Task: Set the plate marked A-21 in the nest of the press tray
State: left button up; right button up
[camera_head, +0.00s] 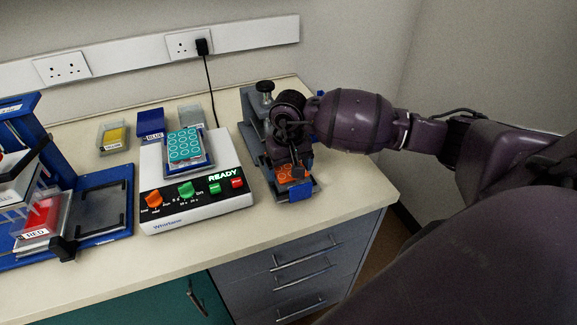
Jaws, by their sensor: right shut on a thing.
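My right gripper (294,160) reaches in from the right over the front of a grey press (253,134) at the right of the bench. It is shut on an orange plate (285,179), which is partly hidden by the gripper. The plate is low over the press's front tray (306,193); I cannot tell whether it rests in the nest. No A-21 mark can be read. A teal plate (185,145) with round wells sits on the white machine. My left gripper is not in view.
The white machine (160,222) with a lit READY display stands left of the press. A blue stand (113,184) with a RED tub (40,222) is at left. The right front bench corner is clear.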

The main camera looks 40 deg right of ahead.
jog(key=shift+f, duration=0.1)
jog(key=o, duration=0.7)
jog(key=shift+r, duration=0.3)
jog(key=shift+w+r, duration=0.1)
jog(key=shift+r, duration=0.25)
notch_tip(320, 180, up, 11)
jog(key=shift+r, duration=0.15)
